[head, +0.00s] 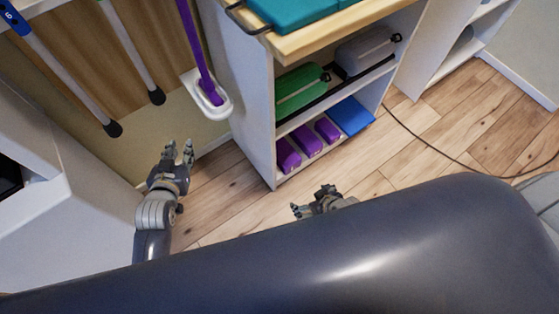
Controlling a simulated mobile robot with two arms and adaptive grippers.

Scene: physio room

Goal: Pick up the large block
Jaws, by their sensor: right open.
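I cannot tell for sure which thing is the large block. Teal padded blocks (290,8) lie on the wooden top of the shelf unit. On its lowest shelf are several purple blocks (307,141) in a row, with a flat blue block (351,115) to their right. My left gripper (181,150) is open and empty, left of the shelf unit and below the purple-handled stick. My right gripper (309,200) is open and empty, in front of the lowest shelf and apart from the blocks. Part of the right gripper is hidden by a dark rounded surface.
The shelf unit (238,90) also holds a green case (299,92) and a grey case (366,50). Canes and a purple stick (200,50) hang at the left. A dark cable (430,146) crosses the wooden floor (480,120). A dark rounded surface fills the bottom.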

